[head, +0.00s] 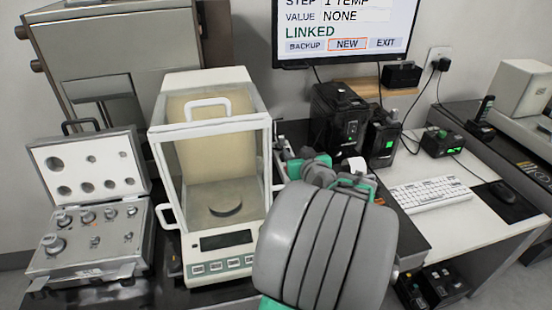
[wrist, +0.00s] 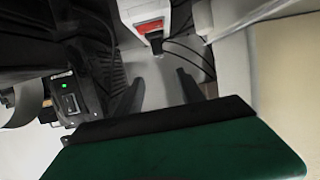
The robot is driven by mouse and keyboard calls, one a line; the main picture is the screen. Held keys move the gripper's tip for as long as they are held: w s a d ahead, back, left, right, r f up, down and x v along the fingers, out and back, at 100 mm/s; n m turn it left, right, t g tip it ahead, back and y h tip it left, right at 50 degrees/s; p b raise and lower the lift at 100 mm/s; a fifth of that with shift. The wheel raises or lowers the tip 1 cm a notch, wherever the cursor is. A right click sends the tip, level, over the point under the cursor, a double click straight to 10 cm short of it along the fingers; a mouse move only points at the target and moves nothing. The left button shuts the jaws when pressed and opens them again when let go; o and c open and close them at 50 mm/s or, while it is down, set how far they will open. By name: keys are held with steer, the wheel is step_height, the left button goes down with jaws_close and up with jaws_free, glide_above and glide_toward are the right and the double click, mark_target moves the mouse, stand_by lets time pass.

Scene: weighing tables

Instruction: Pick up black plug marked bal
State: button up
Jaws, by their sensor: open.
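In the wrist view my gripper (wrist: 160,82) is open, with its two dark fingers apart and nothing seen between them. A small dark piece (wrist: 155,45) shows beyond the fingertips, under a white block with a red face (wrist: 150,28); black cables run close by. I cannot tell if this piece is the plug, and no "bal" mark is readable. In the head view a black plug (head: 441,64) sits in the wall socket, its marking unreadable. My arm hides the gripper there.
A glass-sided balance (head: 229,240) stands left of my arm, with an open case of weights (head: 90,262) further left. Black boxes (head: 340,110) and cables stand behind my arm. A white keyboard (head: 432,194) lies on the right table. A screen (head: 345,30) hangs above.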

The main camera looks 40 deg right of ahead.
steer(key=shift+w+d+f+b, duration=0.1)
steer(key=shift+w+f+b, duration=0.25)
steer(key=shift+w+f, duration=0.4)
steer(key=x, duration=0.5)
steer(key=f+x, duration=0.1)
steer(key=x, duration=0.1)
steer(key=shift+s+d+f, duration=0.1)
steer(key=shift+d+f, duration=0.05)
steer(key=shift+d, duration=0.05)
jaws_close()
